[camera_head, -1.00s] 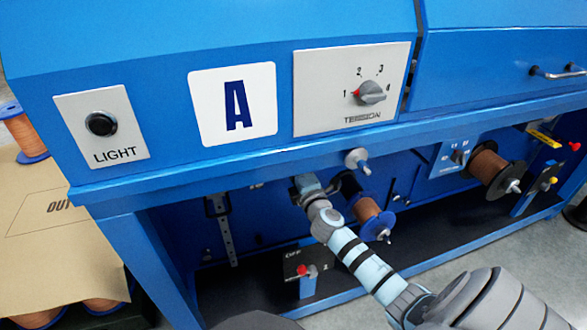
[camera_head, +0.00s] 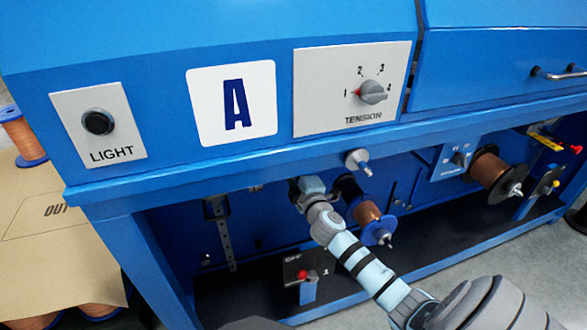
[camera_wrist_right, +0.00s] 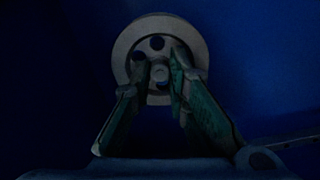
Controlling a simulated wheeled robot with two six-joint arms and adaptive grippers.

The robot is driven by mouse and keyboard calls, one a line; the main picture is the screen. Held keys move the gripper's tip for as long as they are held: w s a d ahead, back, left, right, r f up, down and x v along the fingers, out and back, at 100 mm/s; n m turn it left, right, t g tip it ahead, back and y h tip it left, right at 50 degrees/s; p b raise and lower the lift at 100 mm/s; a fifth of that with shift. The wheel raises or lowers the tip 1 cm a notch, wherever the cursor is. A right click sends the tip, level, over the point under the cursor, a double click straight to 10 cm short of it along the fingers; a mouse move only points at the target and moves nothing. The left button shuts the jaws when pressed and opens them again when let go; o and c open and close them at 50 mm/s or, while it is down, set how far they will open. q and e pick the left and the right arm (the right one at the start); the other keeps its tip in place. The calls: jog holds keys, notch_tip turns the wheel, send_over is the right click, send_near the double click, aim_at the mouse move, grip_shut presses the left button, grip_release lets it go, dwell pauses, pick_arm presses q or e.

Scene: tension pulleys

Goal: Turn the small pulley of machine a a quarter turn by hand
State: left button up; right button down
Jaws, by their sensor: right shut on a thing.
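Machine A shows in the head view with its white A sign (camera_head: 222,112). My right arm comes in from the lower right and reaches under the machine's blue front ledge. My right gripper (camera_wrist_right: 162,75) is in the wrist view, its two fingers on the face of a round grey pulley (camera_wrist_right: 125,48) with dark round holes. The fingers are shut on the pulley, one on each side of its centre hub (camera_wrist_right: 159,73). Exactly how the tips sit in the holes is too dark to tell. The pulley is hidden in the head view. My left gripper is not in view.
A tension dial (camera_head: 373,92) points near 1, and a light button (camera_head: 98,122) is at the left. A copper spool (camera_head: 366,213) sits close right of my gripper, below a grey peg (camera_head: 357,158). A red-knobbed switch box (camera_head: 309,276) stands lower down.

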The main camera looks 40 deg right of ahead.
jog(key=c, duration=1.6)
grip_release()
jog(key=shift+o, duration=0.2)
jog(key=v, duration=1.2)
